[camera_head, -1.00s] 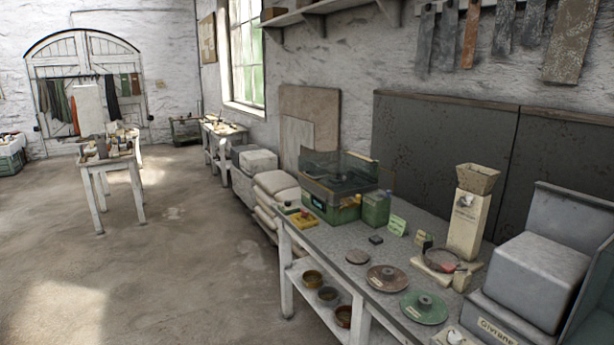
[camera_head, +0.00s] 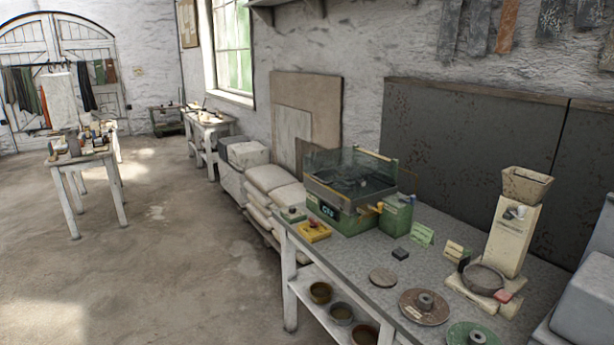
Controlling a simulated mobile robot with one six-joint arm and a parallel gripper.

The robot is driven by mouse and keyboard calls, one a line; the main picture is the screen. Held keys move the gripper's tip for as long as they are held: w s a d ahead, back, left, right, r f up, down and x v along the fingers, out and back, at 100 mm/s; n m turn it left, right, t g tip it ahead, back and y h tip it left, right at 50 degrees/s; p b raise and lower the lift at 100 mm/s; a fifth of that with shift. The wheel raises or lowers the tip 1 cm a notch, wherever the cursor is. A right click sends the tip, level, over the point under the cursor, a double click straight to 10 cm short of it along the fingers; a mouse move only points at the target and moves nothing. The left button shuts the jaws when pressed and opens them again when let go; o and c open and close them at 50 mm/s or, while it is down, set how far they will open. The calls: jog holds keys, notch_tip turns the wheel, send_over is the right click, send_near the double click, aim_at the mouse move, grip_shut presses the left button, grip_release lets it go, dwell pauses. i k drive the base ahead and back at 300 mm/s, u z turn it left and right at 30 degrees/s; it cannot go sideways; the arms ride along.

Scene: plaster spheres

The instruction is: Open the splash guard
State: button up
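The splash guard (camera_head: 338,160) is a clear, see-through panel standing around the top of a green machine (camera_head: 345,216) on the workbench, right of the picture's middle. The machine has a dark basin and a small lit display on its front. A small orange-topped part (camera_head: 379,207) sits at its front right corner. I cannot tell whether the guard is open or closed. My gripper is not in view.
The workbench (camera_head: 345,262) also holds a yellow tray (camera_head: 314,232), a reddish disc (camera_head: 424,306), a beige dispenser (camera_head: 516,225) and a green card (camera_head: 422,235). Sacks (camera_head: 272,190) lie left of the bench.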

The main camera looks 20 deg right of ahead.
aim_at(362, 183)
jog(key=u, duration=0.4)
jog(key=i, duration=0.9)
jog(key=u, duration=0.55)
